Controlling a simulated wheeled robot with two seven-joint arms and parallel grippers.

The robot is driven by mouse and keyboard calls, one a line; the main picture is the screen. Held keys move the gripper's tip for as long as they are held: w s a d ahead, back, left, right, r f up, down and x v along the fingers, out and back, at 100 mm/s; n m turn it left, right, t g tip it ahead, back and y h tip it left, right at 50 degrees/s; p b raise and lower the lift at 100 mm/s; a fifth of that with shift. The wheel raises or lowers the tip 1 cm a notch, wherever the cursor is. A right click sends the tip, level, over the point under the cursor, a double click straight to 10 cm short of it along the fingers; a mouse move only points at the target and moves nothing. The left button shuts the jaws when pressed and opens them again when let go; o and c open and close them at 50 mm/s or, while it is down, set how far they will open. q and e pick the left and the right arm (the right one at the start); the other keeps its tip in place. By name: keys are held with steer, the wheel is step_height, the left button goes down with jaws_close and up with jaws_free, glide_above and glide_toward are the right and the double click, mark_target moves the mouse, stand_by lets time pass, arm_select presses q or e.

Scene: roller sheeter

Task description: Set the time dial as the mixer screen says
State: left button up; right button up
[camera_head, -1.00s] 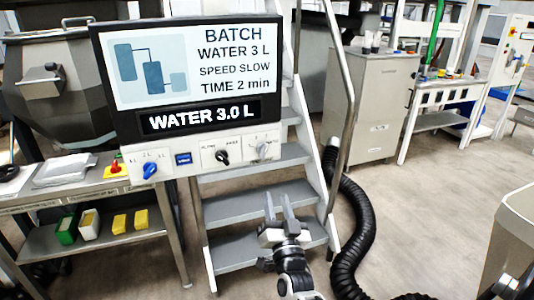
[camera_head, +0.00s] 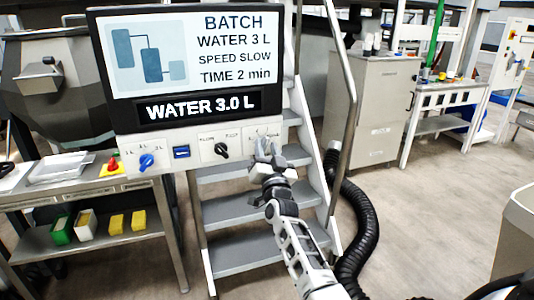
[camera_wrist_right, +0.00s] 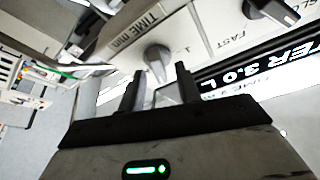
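The mixer screen (camera_head: 190,62) reads BATCH, WATER 3 L, SPEED SLOW, TIME 2 min, with WATER 3.0 L on the lower display. Below it are a blue dial (camera_head: 146,161), a blue button (camera_head: 181,152) and a black speed dial (camera_head: 221,149). The grey time dial (camera_wrist_right: 157,60), beside the TIME min label, shows in the right wrist view just beyond my fingertips. My right gripper (camera_head: 267,147) is in front of it and hides it in the head view. Its two fingers (camera_wrist_right: 158,88) are apart, with nothing clearly gripped. My left gripper is not in view.
A metal stair (camera_head: 240,205) with a handrail (camera_head: 347,90) stands behind my right arm. A black hose (camera_head: 358,220) runs along the floor to the right. A side table (camera_head: 100,185) with a red button (camera_head: 114,163) is at left.

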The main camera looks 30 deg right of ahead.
jaws_close()
steer(key=shift+f+n+y, duration=0.1)
steer(key=shift+n+y, duration=0.2)
steer(key=shift+n, duration=0.2)
steer(key=n+t+y+b, duration=0.1)
steer(key=n, duration=0.3)
steer(key=shift+y, duration=0.4)
steer(key=n+y, duration=0.2)
steer(key=n, duration=0.2)
steer(key=n+y, duration=0.2)
steer(key=n, duration=0.2)
steer(key=shift+d+t, duration=0.1)
steer(key=shift+t, duration=0.3)
steer(key=shift+f, duration=0.1)
jaws_free()
steer(key=shift+y, duration=0.3)
